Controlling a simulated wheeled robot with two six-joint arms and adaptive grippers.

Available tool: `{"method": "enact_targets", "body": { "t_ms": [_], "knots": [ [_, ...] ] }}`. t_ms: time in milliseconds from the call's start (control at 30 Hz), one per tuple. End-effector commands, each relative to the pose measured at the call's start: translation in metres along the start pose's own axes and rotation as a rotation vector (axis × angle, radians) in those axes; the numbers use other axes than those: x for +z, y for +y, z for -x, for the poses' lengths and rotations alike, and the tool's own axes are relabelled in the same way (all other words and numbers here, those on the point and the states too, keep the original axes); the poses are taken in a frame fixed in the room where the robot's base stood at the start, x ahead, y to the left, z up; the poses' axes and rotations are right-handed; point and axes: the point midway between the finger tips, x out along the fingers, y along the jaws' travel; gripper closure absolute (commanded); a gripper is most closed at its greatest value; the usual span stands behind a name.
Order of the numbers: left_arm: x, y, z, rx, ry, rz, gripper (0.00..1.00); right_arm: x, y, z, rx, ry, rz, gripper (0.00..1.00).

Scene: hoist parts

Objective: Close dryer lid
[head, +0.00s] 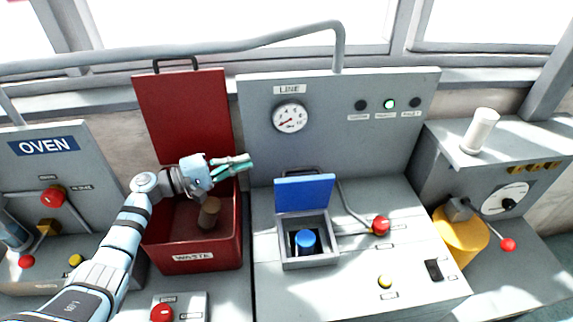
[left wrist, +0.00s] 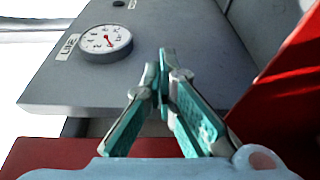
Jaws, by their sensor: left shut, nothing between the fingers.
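The dryer appears to be the small grey box (head: 288,254) on the middle panel. Its blue lid (head: 304,193) stands open and upright at the back edge. A blue cylinder (head: 305,241) sits inside the box. My left gripper (head: 248,163) is shut and empty, above the right side of the red waste bin, left of the blue lid and apart from it. Its closed fingers also show in the left wrist view (left wrist: 166,75). My right gripper is in neither view.
The red waste bin (head: 194,257), its lid (head: 185,115) raised, holds a brown cylinder (head: 209,213). A bent pipe and red knob (head: 381,225) stand right of the box. The gauge panel (head: 340,130) rises behind.

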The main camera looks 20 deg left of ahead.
Motion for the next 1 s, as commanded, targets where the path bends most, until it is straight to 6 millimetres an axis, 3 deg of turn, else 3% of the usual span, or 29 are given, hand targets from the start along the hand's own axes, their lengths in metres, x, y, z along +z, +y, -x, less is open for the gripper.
{"method": "enact_targets", "body": {
  "t_ms": [33,100,267,733,833,1000],
  "knots": [
    [0.000,-0.012,-0.001,0.000,-0.001,0.000,1.00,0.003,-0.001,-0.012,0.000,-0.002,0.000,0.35],
    [0.000,-0.016,-0.002,0.000,-0.003,0.000,1.00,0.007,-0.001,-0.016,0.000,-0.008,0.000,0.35],
    [0.001,-0.015,-0.013,0.002,-0.008,0.001,1.00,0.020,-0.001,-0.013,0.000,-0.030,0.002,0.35],
    [0.003,-0.014,-0.108,0.002,-0.012,0.002,1.00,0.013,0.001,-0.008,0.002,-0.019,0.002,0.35],
    [0.021,-0.009,-0.099,-0.004,-0.010,0.001,1.00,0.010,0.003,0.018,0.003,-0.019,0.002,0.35],
    [0.037,-0.011,-0.092,-0.002,-0.009,-0.001,1.00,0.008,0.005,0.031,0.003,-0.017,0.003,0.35]
  ]
}}
